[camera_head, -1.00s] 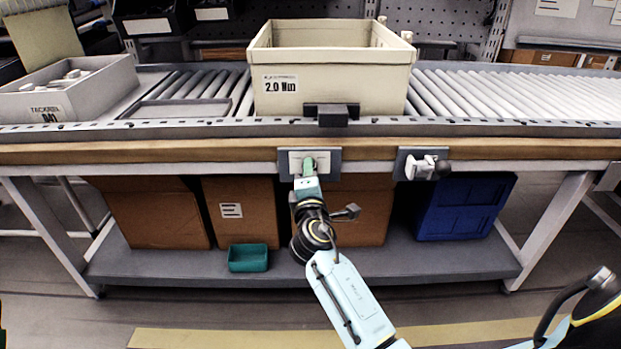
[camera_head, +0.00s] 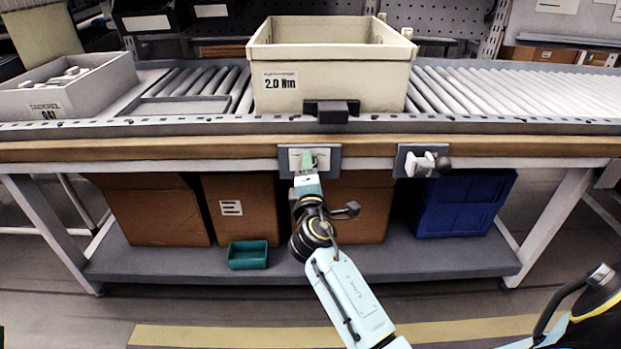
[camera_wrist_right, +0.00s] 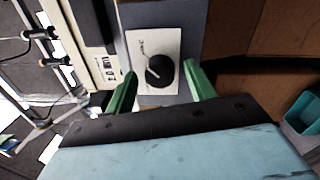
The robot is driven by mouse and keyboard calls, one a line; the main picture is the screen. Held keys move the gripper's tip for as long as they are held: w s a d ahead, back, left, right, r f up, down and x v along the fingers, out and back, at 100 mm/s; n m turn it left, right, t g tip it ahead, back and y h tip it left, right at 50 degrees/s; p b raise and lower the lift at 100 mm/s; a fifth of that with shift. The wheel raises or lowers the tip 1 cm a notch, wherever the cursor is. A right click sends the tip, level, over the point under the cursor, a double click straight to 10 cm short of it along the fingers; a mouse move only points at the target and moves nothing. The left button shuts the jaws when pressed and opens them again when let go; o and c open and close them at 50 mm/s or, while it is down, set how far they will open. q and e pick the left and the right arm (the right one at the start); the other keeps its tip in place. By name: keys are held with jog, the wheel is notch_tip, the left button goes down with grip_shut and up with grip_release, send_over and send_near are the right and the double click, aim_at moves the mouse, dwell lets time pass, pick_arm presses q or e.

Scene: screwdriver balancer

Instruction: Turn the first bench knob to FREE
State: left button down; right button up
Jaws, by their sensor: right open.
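The first bench knob (camera_wrist_right: 161,72) is a round black knob with a pale pointer line, on a white plate (camera_wrist_right: 143,44) with a dark surround. In the head view the plate (camera_head: 295,158) is on the bench's front edge, and my right gripper covers the knob. My right gripper (camera_head: 308,160) has green fingers. In the wrist view they stand open on either side of the knob, with a visible gap at each side. The plate's lettering is too small to read. My left gripper is not in view.
A second fitting (camera_head: 422,165) with a white handle and dark ball is to the right on the same edge. A cream bin (camera_head: 335,82) marked 2.0 Nm stands on the rollers above. Cardboard boxes (camera_head: 236,208) and a blue crate (camera_head: 462,208) sit on the shelf below.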

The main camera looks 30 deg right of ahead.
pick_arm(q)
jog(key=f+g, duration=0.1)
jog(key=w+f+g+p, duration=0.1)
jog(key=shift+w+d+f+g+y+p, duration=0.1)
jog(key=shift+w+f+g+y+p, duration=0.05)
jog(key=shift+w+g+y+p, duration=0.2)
pick_arm(e)
jog(key=v, duration=1.3)
jog(key=shift+s+a, duration=0.1)
jog(key=shift+s, duration=0.05)
